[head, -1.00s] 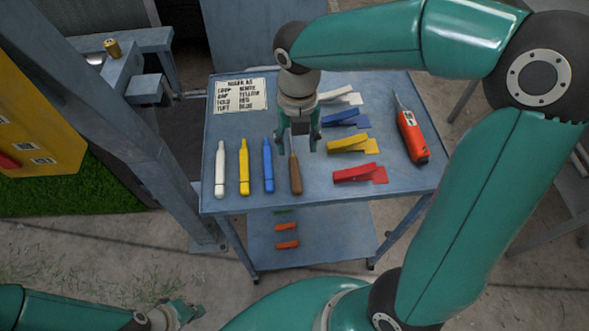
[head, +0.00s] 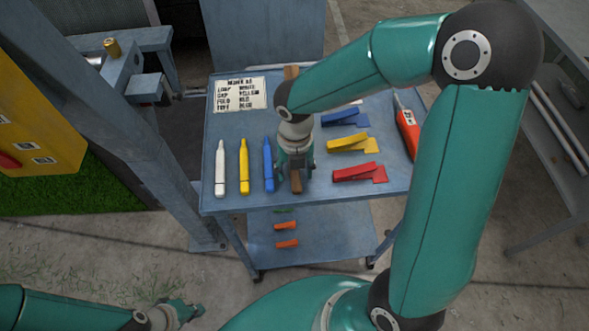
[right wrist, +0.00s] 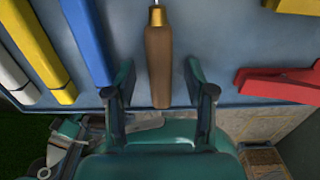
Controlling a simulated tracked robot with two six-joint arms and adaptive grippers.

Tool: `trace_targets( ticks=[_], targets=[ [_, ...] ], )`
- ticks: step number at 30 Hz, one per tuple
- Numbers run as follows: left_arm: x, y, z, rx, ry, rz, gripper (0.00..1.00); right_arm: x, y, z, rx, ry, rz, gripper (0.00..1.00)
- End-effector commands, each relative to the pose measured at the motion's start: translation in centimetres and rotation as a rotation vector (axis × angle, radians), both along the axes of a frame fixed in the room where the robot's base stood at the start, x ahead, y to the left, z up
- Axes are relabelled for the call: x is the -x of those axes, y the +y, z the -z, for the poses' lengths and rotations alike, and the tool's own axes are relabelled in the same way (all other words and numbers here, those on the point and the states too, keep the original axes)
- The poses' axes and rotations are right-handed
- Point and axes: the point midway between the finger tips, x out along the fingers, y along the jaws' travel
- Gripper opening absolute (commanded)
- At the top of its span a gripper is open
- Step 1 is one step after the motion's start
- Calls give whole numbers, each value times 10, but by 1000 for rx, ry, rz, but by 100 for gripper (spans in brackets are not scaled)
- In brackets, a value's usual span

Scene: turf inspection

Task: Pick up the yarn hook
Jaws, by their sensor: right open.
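The yarn hook, a tool with a brown wooden handle (head: 296,184), lies on the blue table, partly covered by my right gripper in the head view. My right gripper (head: 295,172) is open over it. In the right wrist view, the handle (right wrist: 159,65) with its brass collar and the start of a metal shaft lies between the two spread fingers of the right gripper (right wrist: 159,72). I see a gap on each side of the handle. The hook's tip is hidden. My left gripper (head: 184,313) is low at the left, away from the table; its finger gap is unclear.
White (head: 220,168), yellow (head: 244,166) and blue (head: 268,164) markers lie close left of the hook. Blue (head: 340,118), yellow (head: 348,143) and red (head: 355,172) clips lie to the right, with an orange-red tool (head: 407,132) beyond. A printed card (head: 240,93) lies at back left.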

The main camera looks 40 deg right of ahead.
Motion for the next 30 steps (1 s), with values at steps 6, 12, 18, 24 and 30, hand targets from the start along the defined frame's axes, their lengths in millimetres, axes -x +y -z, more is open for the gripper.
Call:
trace_targets(
  ticks=[6,12,18,24,30],
  targets=[
    [0,0,0,0,0,0,0,0,0,0,0,0,0,32],
    [0,0,0,0,0,0,0,0,0,0,0,0,0,0],
    [0,0,0,0,0,0,0,0,0,-1,0,0,0,0],
    [0,0,0,0,0,0,0,-1,0,-2,0,-1,0,0],
    [0,0,-1,0,0,0,0,-1,0,-15,0,-2,1,0]
  ],
)
